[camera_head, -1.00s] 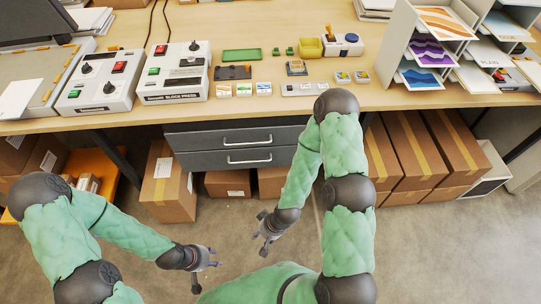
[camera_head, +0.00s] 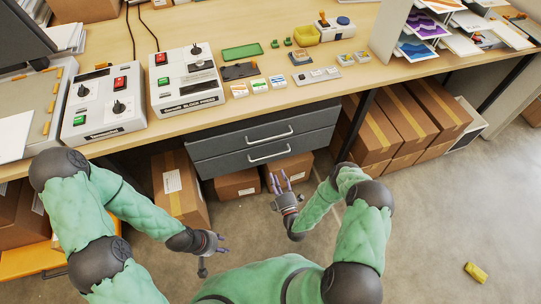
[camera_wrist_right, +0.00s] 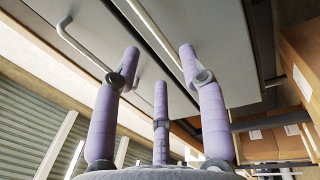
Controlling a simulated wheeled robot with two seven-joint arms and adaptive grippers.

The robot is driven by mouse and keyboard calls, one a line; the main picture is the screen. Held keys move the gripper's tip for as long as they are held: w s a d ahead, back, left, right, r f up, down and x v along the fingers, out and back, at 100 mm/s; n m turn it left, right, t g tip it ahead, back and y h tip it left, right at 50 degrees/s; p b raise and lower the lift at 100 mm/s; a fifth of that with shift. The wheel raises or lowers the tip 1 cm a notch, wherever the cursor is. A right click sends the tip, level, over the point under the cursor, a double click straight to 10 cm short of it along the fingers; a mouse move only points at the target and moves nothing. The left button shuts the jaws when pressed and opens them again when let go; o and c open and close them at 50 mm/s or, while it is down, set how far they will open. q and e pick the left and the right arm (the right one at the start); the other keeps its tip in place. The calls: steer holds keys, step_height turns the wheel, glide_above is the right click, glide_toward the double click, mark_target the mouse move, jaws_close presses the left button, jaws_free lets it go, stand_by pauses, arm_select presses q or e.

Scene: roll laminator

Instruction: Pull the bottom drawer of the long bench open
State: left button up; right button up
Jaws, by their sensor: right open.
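The long bench (camera_head: 150,135) has two grey drawers under its top. The bottom drawer (camera_head: 225,165) looks shut, its front in line with the upper one, and its pale bar handle (camera_head: 269,152) is bare. My right gripper (camera_head: 283,182) is open and empty, fingers pointing toward the drawers, just below the bottom handle in the head view. In the right wrist view the spread purple fingers (camera_wrist_right: 160,65) stand before the drawer fronts, with handle bars beyond them; no grasp shows. My left gripper (camera_head: 220,246) is open and empty, low and left, away from the drawers.
The upper drawer (camera_head: 300,124) has a similar handle. Cardboard boxes stand under the bench, left (camera_head: 180,185) and right (camera_head: 400,120). Machines, including a block press (camera_head: 185,80), sit on top. A yellow object (camera_head: 476,272) lies on the clear floor at right.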

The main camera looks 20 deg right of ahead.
mark_target(270, 156)
steer(key=w, duration=0.3)
steer(key=w+r+b, duration=0.1)
steer(key=w, duration=0.3)
steer(key=w+r+b, duration=0.1)
steer(key=w, duration=0.2)
steer(key=shift+w+a+r, duration=0.1)
steer(key=shift+w+r, duration=0.05)
steer(key=shift+r, duration=0.05)
jaws_close()
